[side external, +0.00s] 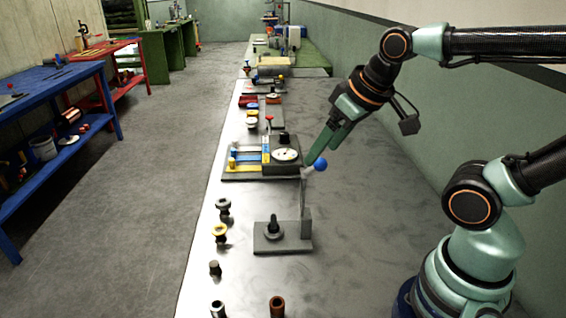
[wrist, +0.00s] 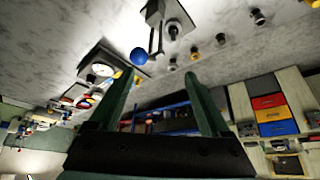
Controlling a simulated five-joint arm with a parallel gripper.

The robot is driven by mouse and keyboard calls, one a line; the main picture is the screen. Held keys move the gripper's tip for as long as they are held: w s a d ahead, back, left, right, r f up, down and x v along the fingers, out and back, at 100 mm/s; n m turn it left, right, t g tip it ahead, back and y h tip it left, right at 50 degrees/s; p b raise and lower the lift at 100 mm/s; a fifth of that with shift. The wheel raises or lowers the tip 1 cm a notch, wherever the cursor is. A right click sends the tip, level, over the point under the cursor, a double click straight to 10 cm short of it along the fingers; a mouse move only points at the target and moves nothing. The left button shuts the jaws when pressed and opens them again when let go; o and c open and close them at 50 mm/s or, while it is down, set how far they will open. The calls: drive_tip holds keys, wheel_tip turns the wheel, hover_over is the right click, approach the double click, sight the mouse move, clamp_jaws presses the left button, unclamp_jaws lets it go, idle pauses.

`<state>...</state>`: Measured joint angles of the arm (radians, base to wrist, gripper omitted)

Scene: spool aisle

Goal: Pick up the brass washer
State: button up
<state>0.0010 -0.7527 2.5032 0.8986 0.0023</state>
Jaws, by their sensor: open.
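I cannot pick out a brass washer for certain in either view. In the side external view a small yellow-rimmed piece (side external: 220,231) stands on the left part of the bench and is the nearest match in colour; it is too small to tell what it is. My gripper (side external: 321,156) hangs over the bench, pointing down to the left, well to the right of that piece. In the wrist view my gripper (wrist: 158,78) has its two green fingers apart, with nothing held between them.
A grey fixture (side external: 265,243) with an upright lever ends in a blue ball (side external: 320,163) close to my fingertips; the ball also shows in the wrist view (wrist: 138,56). A dial board (side external: 240,173) lies behind. Small dark pieces line the left edge. Bench right of the fixture is clear.

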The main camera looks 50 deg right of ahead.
idle(0.3)
drive_tip(key=m+g, duration=0.6)
drive_tip(key=m, duration=0.3)
hover_over(219, 231)
wheel_tip(219, 231, down, 10)
wheel_tip(219, 231, down, 12)
drive_tip(key=shift+r, duration=0.1)
drive_tip(key=shift+f, duration=0.3)
clamp_jaws()
